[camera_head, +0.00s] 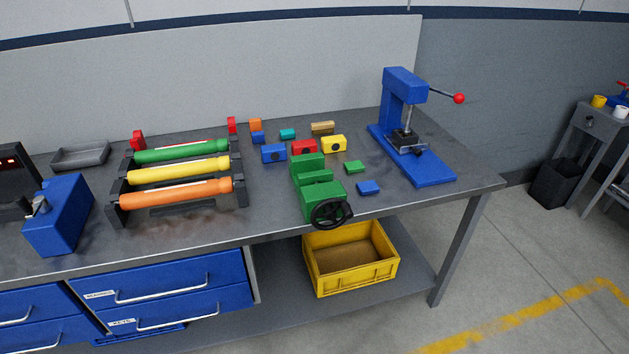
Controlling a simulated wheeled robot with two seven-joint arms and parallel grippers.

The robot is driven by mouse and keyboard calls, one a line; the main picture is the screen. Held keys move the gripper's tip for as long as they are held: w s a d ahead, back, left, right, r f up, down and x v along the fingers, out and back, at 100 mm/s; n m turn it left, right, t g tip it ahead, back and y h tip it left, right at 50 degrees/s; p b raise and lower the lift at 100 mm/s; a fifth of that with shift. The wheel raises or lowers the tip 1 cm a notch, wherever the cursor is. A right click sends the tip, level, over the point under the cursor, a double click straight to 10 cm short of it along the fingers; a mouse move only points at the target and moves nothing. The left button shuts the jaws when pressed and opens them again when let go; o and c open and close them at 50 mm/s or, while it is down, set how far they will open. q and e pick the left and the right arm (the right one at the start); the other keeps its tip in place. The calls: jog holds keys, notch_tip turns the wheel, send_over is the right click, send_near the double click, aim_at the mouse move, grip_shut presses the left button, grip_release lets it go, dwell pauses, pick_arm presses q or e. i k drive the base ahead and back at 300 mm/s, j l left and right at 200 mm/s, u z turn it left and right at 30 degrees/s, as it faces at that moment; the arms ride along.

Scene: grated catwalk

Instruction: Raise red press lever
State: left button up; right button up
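The press (403,86) is blue and stands at the right end of the workbench on a flat blue base. Its lever (443,94) is a thin grey rod that sticks out to the right from the press head. The lever ends in a red ball knob (459,98) and slopes slightly down toward it. A dark clamp or vise part (406,141) sits on the base below the head. Neither of my grippers shows in the head view.
A green vise with a black handwheel (331,212) sits at the bench's front edge, left of the press. Small coloured blocks and a rack of coloured tubes (179,170) lie farther left. A yellow crate (350,287) stands on the lower shelf.

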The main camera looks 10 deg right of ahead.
aim_at(459, 97)
jog(key=z, duration=1.25)
